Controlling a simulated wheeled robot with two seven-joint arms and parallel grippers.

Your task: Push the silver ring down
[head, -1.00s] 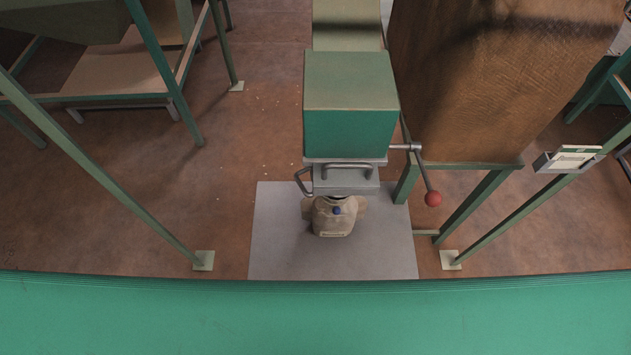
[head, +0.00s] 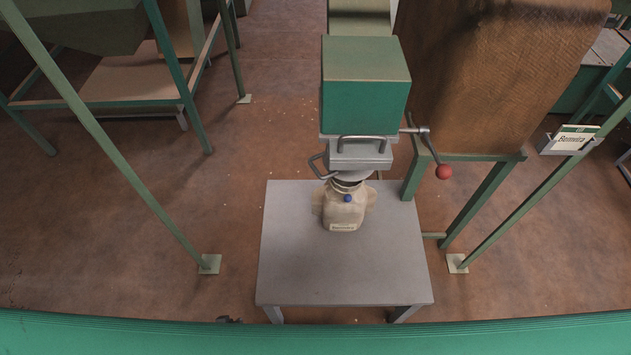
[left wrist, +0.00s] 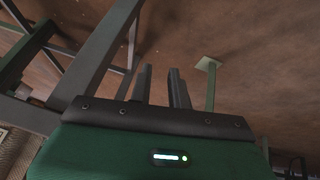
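The silver spout (head: 360,154) hangs under the green hopper box (head: 365,95), with grey loop handles at its front and left side. A rounded silver rim (head: 352,177) shows at its bottom, just over the neck of a beige sack (head: 343,208); I cannot clearly make out a separate ring. The sack has a blue knob and stands upright on a grey table. My left gripper (left wrist: 160,70) shows only in the left wrist view, with two dark fingers apart and nothing between them. The floor is behind it. My right gripper is not in view.
The grey table (head: 390,270) is bare around the sack. A lever with a red ball (head: 444,172) sticks out to the right of the spout. Green slanted posts (head: 120,150) stand left and right.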

